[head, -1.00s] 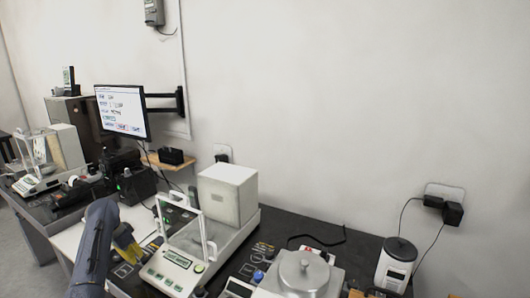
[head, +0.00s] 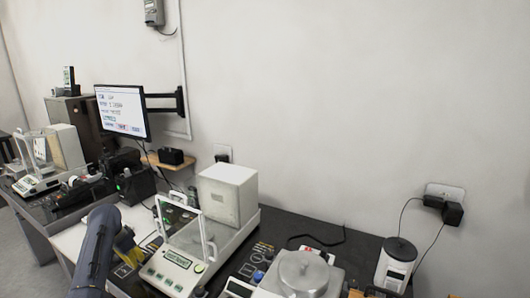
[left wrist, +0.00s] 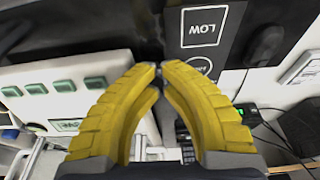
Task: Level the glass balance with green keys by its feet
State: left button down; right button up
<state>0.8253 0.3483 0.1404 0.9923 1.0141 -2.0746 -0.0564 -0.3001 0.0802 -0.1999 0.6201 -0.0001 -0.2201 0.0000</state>
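The glass balance with green keys (head: 178,259) stands on the dark bench in the head view, with a clear draft shield and a white block housing (head: 228,193) behind it. Its display is lit, but I cannot read it. Its green keys also show on the white front in the left wrist view (left wrist: 64,86). No foot of the balance is clearly visible. My right gripper is not in view.
A second balance with a steel pan (head: 304,271) stands close on the right. A white canister (head: 396,265) is beyond it. Another glass balance (head: 40,182) stands at the far left. A wall monitor (head: 122,112) is lit. Dark boxes and cables lie behind my left arm.

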pick_arm(q)
jog(key=shift+s+d+f, duration=0.1)
jog(key=shift+s+d, duration=0.15)
jog(key=shift+d, duration=0.2)
jog(key=shift+s+d+f, duration=0.1)
jog(key=shift+s+d, duration=0.15)
jog(key=shift+d, duration=0.2)
dwell(0.3)
jog(key=shift+d, duration=0.4)
dwell(0.6)
jog(key=shift+s+r, duration=0.1)
jog(key=shift+s, duration=0.35)
jog(key=w+v, duration=0.1)
jog(key=v, duration=0.5)
jog(key=shift+w+d, duration=0.15)
jog(key=shift+d, duration=0.05)
jog(key=shift+r, duration=0.25)
jog(key=shift+w+a+f, duration=0.2)
jog(key=shift+a+f, duration=0.1)
jog(key=shift+f, duration=0.75)
jog(key=shift+w+a+f, duration=0.2)
jog(key=shift+a+f, duration=0.05)
jog(key=shift+f, duration=0.75)
jog(key=shift+w+a+f, duration=0.15)
jog(key=shift+a+f, duration=0.15)
jog(key=shift+f, duration=0.75)
